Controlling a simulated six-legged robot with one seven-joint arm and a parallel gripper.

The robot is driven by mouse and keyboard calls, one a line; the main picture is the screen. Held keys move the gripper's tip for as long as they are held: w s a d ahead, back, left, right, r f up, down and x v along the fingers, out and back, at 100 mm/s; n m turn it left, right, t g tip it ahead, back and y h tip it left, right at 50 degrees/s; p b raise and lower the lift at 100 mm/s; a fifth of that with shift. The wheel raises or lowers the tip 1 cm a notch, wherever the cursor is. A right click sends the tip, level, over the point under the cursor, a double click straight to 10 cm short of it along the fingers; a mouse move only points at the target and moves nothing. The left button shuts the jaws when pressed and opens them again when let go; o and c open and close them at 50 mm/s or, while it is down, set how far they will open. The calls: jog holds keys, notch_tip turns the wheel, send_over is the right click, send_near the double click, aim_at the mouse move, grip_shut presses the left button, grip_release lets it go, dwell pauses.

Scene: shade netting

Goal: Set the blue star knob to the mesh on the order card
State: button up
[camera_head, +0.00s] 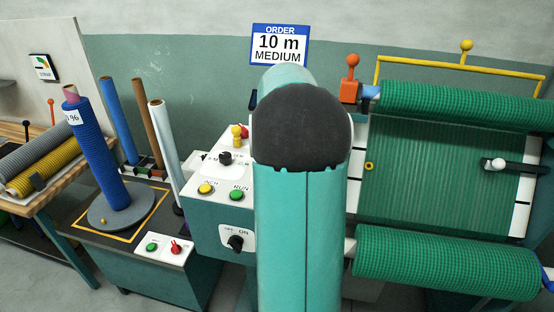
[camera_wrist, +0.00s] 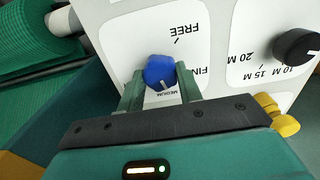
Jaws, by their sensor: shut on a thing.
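The order card (camera_head: 280,45) on the wall reads "ORDER 10 m MEDIUM". In the wrist view the blue star knob (camera_wrist: 160,71) sits on a white panel with upside-down labels FREE, a partly hidden "FIN…", and MEDIUM. Its pale pointer mark faces the MEDIUM label, towards my palm. My gripper (camera_wrist: 160,78) is shut on the knob, one finger on each side. In the head view my arm hides the knob and the gripper.
A black knob (camera_wrist: 297,45) with 10 M, 15 M and 20 M labels is beside the blue knob. A yellow knob (camera_wrist: 281,117) is near my gripper's edge. The head view shows INCH and RUN buttons (camera_head: 236,195), an OFF/ON switch (camera_head: 235,242) and green net rolls (camera_head: 445,262).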

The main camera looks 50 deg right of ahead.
jog(key=shift+m, duration=1.4)
jog(key=o, duration=1)
notch_tip(320, 180, up, 14)
